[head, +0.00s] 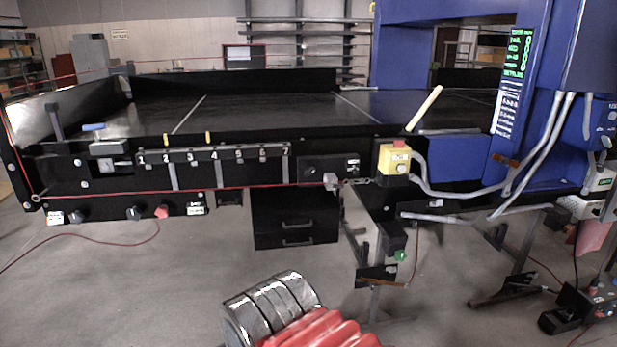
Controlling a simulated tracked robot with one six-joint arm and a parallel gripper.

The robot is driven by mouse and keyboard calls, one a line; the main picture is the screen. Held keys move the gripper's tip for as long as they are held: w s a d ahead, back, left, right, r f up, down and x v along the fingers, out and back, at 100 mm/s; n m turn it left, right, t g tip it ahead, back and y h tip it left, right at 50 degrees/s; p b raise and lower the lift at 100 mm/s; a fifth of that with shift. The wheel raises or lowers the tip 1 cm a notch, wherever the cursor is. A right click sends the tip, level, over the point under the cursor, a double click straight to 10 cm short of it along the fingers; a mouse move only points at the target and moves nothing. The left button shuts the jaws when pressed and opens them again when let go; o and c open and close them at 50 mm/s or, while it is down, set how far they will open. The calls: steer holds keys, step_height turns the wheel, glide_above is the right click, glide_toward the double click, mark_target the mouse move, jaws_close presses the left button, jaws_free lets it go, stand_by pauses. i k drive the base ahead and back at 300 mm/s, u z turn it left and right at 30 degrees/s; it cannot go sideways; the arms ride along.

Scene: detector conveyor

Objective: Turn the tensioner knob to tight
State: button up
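Several small knobs sit on a dark strip under the conveyor's (225,112) left end: a black knob (76,216) beside a white label (55,217), another black knob (134,213), and a red knob (161,211) left of a second label (195,210). A green knob (401,256) sits on a dark box lower in the middle. The label writing is too small to read, so I cannot tell which is the tensioner knob or how it is set. No gripper fingers show.
A numbered rail (225,160), a yellow button box (394,160) and a red cord run along the conveyor front. A black drawer unit (296,222) hangs below. A blue detector arch (465,140) with cables stands right. Grey floor (150,290) is largely clear at lower left.

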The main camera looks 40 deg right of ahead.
mark_target(310, 171)
steer(key=z, duration=0.05)
steer(key=i, duration=1)
steer(key=u, duration=0.05)
